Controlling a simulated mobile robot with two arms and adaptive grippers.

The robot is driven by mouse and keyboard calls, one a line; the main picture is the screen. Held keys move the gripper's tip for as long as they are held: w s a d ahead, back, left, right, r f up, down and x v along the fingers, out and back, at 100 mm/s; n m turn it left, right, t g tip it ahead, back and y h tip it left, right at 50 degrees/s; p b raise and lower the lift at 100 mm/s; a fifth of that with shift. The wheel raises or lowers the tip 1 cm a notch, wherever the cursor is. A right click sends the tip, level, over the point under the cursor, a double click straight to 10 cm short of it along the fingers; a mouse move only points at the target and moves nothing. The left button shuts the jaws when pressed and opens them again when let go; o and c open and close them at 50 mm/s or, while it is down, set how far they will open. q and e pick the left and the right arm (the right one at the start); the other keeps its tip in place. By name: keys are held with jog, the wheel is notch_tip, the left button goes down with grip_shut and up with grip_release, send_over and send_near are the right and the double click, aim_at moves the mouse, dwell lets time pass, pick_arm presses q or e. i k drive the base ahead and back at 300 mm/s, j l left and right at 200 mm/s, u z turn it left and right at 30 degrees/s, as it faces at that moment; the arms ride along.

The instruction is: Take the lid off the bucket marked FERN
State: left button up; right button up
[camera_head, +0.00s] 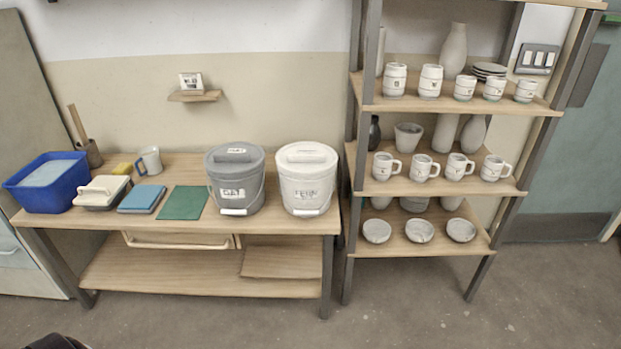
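Two lidded buckets stand side by side on the right part of the wooden workbench. The grey bucket (237,182) has a grey lid (235,153) in place and dark marking on its front that I cannot read surely. I cannot tell for certain which one reads FERN.
On the bench (270,225) left of the buckets are a green mat (184,203), a blue pad (141,199), a white-handled box (103,191), a mug (149,161) and a blue tub (47,182). A shelf rack (455,105) of pottery stands close on the right. The floor in front is clear.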

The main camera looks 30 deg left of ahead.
aim_at(300, 158)
jog(key=i+u, duration=0.1)
jog(key=u, duration=0.25)
jog(key=i+u, duration=0.1)
jog(key=u, duration=0.25)
jog(key=l+u, duration=0.1)
jog(key=u, duration=0.2)
jog(key=i, duration=0.05)
